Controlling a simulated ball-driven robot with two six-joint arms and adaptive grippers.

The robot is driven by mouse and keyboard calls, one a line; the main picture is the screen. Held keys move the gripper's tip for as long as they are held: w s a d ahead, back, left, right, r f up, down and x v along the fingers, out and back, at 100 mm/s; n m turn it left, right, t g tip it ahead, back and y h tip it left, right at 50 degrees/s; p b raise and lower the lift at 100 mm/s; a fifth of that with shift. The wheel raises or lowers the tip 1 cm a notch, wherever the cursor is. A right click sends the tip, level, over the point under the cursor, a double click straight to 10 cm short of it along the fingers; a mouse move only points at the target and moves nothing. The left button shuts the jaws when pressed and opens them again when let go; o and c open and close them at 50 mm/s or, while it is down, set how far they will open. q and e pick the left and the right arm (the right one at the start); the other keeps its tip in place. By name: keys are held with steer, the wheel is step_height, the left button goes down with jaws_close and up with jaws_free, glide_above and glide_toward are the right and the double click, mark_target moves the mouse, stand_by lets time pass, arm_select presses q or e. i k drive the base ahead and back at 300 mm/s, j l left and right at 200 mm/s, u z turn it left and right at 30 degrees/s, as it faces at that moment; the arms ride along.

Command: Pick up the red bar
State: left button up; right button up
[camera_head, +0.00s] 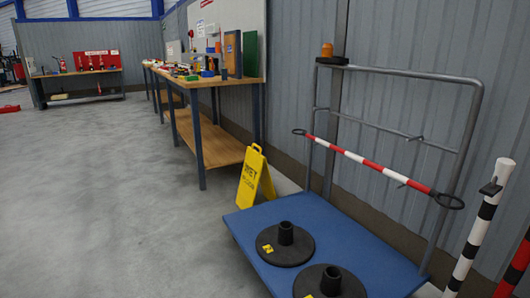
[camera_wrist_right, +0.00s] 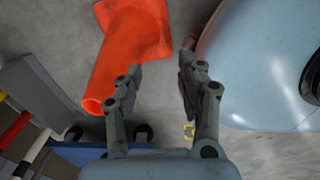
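A red-and-white striped bar (camera_head: 370,164) with a dark loop at each end lies slanted across the grey tube frame of a blue trolley in the head view. Its left end is higher in the picture than its right end. My right gripper (camera_wrist_right: 160,64) shows in the right wrist view with its fingers apart and nothing between them. The bar is not in its grasp. My left gripper is in neither view.
The blue trolley deck (camera_head: 300,212) carries two black round bases (camera_head: 285,245). Striped posts (camera_head: 480,225) stand at the right. A yellow wet-floor sign (camera_head: 254,178) stands behind the deck. An orange cone (camera_wrist_right: 127,50) lies near my right gripper. Open floor (camera_head: 110,190) is at left.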

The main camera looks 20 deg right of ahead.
mark_target(432, 193)
steer(key=i+z, duration=0.1)
steer(key=i, duration=0.35)
steer(key=i+j+z, duration=0.15)
steer(key=i, duration=0.3)
steer(key=i+j+z, duration=0.1)
steer(key=i, duration=0.3)
steer(key=i+j+z, duration=0.15)
steer(key=i, duration=0.3)
